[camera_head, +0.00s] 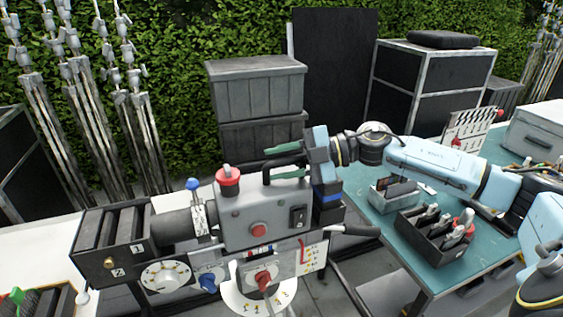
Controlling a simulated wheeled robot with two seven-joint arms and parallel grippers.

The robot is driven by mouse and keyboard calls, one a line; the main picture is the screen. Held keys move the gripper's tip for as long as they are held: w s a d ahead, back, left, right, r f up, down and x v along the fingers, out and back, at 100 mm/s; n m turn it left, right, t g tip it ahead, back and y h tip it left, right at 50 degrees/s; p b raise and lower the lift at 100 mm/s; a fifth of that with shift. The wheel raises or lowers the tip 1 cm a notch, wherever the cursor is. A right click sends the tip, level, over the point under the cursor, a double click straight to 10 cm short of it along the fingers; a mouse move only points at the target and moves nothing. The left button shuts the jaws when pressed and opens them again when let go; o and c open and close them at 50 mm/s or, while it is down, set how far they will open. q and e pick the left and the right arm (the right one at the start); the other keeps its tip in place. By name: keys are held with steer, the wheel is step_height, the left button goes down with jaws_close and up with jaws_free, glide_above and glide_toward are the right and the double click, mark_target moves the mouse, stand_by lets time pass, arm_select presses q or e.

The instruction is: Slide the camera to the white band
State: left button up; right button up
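The camera (250,215) is a grey box with a red cap on top, a black top handle (270,170) and a lens and dark matte box (112,240) to the left. It sits on a grey base with dials. A small strip with red, pale and blue patches (260,249) shows under the body; I cannot tell surely which part is the white band. My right gripper (287,161) reaches in from the right, its green fingertips apart on either side of the top handle. Whether they touch it is unclear. My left gripper is out of view.
A teal-topped cart (372,222) at right holds a black tool box (435,236), a grey tray (393,196) and a clapperboard (470,127). Grey cases (257,90) stand behind the camera. Light stands (75,80) are at back left. A white surface is at lower left.

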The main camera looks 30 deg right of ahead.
steer(key=shift+d, duration=0.1)
steer(key=shift+s+d, duration=0.2)
steer(key=shift+d, duration=0.05)
steer(key=b+v, duration=0.2)
steer(key=v, duration=0.2)
steer(key=shift+s+d+f, duration=0.1)
steer(key=shift+s+d, duration=0.1)
steer(key=shift+d, duration=0.05)
steer(key=shift+p+v, duration=0.4)
steer(key=shift+v, duration=0.9)
steer(key=p+v, duration=0.2)
steer(key=p, duration=0.1)
steer(key=p+v, duration=0.2)
steer(key=p, duration=0.2)
steer(key=shift+a+r, duration=0.15)
steer(key=shift+r, duration=0.2)
steer(key=shift+p+v, duration=0.7)
steer(key=shift+v, duration=0.1)
steer(key=shift+f, duration=0.15)
